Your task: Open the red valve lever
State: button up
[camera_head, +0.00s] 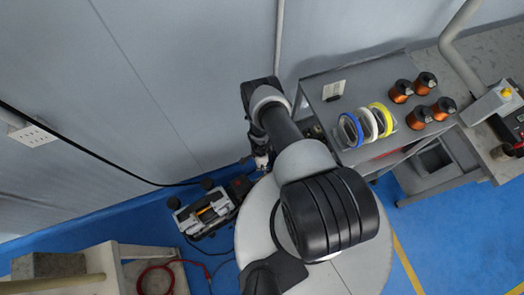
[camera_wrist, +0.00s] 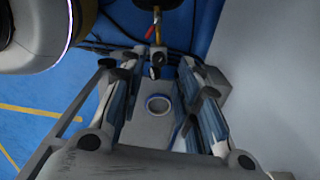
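A small red lever (camera_wrist: 153,33) shows at the top middle of the wrist view, by a thin upright yellowish part, with dark cables behind it. My gripper (camera_wrist: 157,62) reaches toward it from below in the picture. Its two fingers stand apart, left and right, and I see nothing held between them. The red lever lies beyond the fingertips and looks roughly in line with the gap. In the head view, my gripper (camera_head: 261,163) is small, near the wall and left of the cart. I cannot make out the lever there.
A grey cart (camera_head: 322,112) with tape rolls (camera_head: 368,122) and copper coils (camera_head: 424,83) stands right of my arm. A grey and black machine (camera_head: 205,213) sits on the blue floor at lower left. The wall (camera_head: 150,90) is close behind. A pale ring (camera_wrist: 158,104) shows between my fingers.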

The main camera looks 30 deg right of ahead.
jog(key=f+m+b, duration=0.1)
jog(key=f+b, duration=0.4)
jog(key=f, duration=0.1)
jog(key=s+f+m+b, duration=0.1)
jog(key=f+b, duration=0.4)
jog(key=f, duration=0.1)
jog(key=s+f+m+b, duration=0.1)
jog(key=f+m+b, duration=0.1)
jog(key=f+b, duration=0.4)
jog(key=shift+s+a+f, duration=0.15)
jog(key=shift+s+f, duration=0.1)
jog(key=shift+f, duration=0.2)
jog(key=shift+c, duration=0.2)
grip_shut()
